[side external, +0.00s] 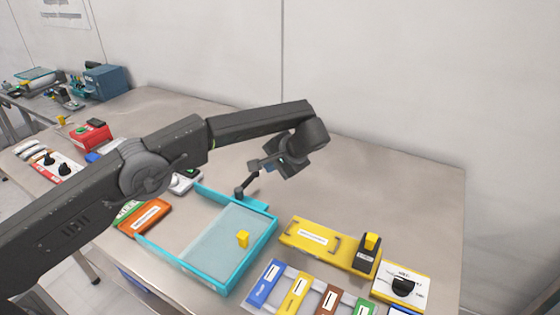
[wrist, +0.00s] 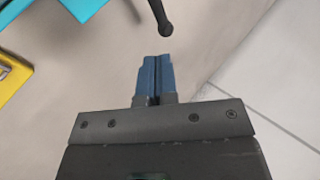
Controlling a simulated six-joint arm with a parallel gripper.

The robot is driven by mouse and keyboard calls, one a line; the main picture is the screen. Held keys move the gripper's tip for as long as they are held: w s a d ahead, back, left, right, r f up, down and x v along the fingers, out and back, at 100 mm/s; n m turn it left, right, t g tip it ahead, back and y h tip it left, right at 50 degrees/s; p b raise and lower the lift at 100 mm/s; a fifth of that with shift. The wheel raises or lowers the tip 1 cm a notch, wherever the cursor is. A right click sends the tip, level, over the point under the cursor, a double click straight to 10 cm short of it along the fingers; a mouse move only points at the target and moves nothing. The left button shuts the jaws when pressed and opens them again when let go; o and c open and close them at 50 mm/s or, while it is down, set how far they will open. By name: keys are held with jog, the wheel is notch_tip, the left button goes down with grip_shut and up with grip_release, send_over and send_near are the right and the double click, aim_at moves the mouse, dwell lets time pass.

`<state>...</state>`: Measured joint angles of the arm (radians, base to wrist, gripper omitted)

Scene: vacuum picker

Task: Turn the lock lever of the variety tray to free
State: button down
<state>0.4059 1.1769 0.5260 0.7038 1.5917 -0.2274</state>
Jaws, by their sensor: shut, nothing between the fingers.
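A black lever (side external: 247,184) with a rounded end rises at a slant by the back edge of the teal tray (side external: 268,232). In the wrist view the lever (wrist: 161,14) comes in from the top edge, its rounded end just beyond my fingertips. My gripper (side external: 263,164) is above the bench behind the tray, close to the lever's upper end. In the wrist view its blue fingers (wrist: 154,58) are together, with nothing between them and a small gap to the lever. The lever's lock markings cannot be read.
A small yellow block (side external: 242,239) sits on the tray's pale panel. A yellow unit (side external: 312,240) with handles stands to the right, with coloured labelled blocks in front and a panel with a black knob (side external: 403,286). The bench (side external: 400,190) behind is clear.

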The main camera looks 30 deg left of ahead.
jog(key=shift+v, duration=2.6)
jog(key=s+a+r+h, duration=0.1)
jog(key=s+a+r, duration=0.15)
jog(key=r, duration=0.35)
jog(key=s+a+r+h, duration=0.1)
jog(key=a+r, duration=0.3)
jog(key=r, duration=0.2)
jog(key=s+a+r+t+h, duration=0.1)
jog(key=s+a+r, duration=0.15)
jog(key=s, duration=0.25)
jog(key=s+a+r+h, duration=0.2)
jog(key=s+r, duration=0.1)
jog(key=s, duration=0.2)
jog(key=s+a+f+n+t+h, duration=0.1)
jog(key=s+a+f, duration=0.1)
jog(key=s, duration=1)
jog(key=s+a+f+n+t+h, duration=0.1)
jog(key=s+f, duration=0.3)
jog(key=s, duration=0.7)
jog(key=shift+s+a+f+t+h, duration=0.2)
jog(key=shift+s+a+t+h, duration=0.25)
jog(key=shift+a, duration=0.25)
